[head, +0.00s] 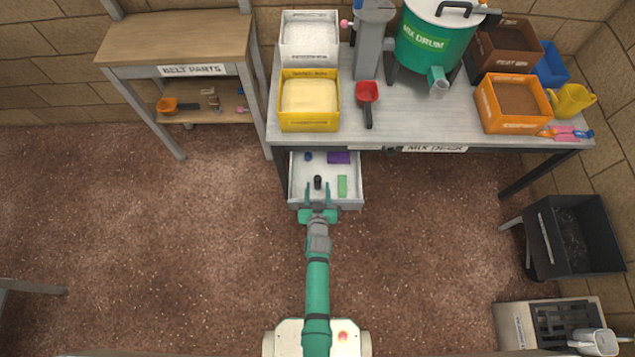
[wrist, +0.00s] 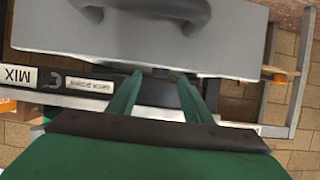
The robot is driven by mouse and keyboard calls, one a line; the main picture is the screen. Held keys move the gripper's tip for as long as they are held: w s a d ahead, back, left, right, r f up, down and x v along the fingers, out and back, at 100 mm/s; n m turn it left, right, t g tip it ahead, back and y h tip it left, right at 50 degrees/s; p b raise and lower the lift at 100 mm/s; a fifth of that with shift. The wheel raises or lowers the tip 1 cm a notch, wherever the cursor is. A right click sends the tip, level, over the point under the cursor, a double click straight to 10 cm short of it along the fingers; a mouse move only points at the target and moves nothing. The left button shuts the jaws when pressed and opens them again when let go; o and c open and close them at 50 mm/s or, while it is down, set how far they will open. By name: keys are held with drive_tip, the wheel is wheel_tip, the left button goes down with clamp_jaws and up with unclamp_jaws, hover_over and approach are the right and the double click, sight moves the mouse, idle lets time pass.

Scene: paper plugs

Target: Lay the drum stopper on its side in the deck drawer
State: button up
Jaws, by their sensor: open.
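The deck drawer (head: 357,200) is pulled out under the left part of the mix deck. A small black piece (head: 318,182), which looks like the drum stopper, is inside near the drawer's front. I cannot tell for sure whether it lies or stands. My gripper (head: 318,190) is open at the drawer's front, one finger on each side of the black piece, with no visible grip on it. In the wrist view my gripper (wrist: 160,78) reaches past the edge of the grey drawer front (wrist: 130,45); only a dark sliver shows between the fingertips.
The drawer also holds a green block (head: 342,186), a purple block (head: 339,157) and a small blue piece (head: 308,156). The mix deck (head: 420,120) above carries a green mix drum (head: 425,50), bins and a red scoop (head: 367,92).

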sight(318, 181)
drive_tip(key=shift+x, duration=1.9)
